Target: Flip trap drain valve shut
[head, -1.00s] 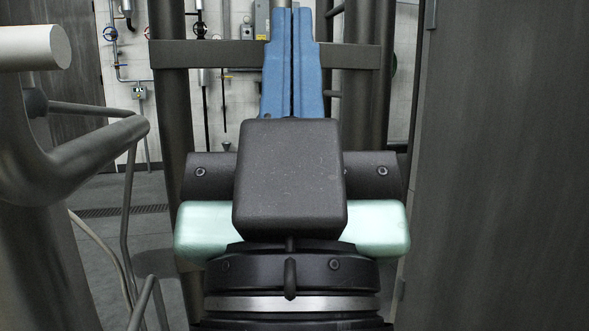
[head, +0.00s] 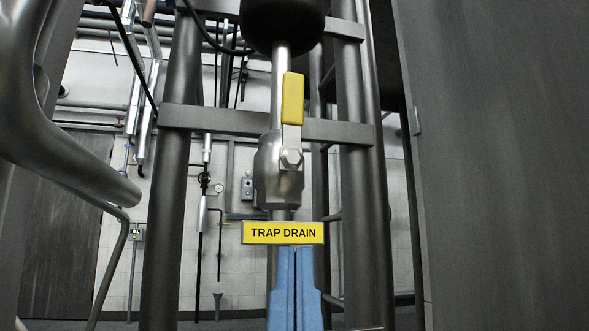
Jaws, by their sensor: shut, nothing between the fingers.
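The trap drain valve (head: 276,172) is a grey metal ball valve on a vertical pipe in the middle of the head view. Its yellow lever handle (head: 292,98) points straight up, in line with the pipe. A yellow sign (head: 283,233) reading TRAP DRAIN is just below the valve body. My gripper (head: 295,252) shows as two blue fingers pressed together at the bottom centre. Its tips appear just under the sign, well below the handle, and hold nothing. Whether the tips touch the sign cannot be told.
Upright dark posts stand left (head: 172,190) and right of the valve, joined by a crossbar (head: 225,121) behind it. A dark round vessel (head: 282,22) is above. A large grey panel (head: 500,160) fills the right side. Thick bent pipes (head: 75,165) are at the left.

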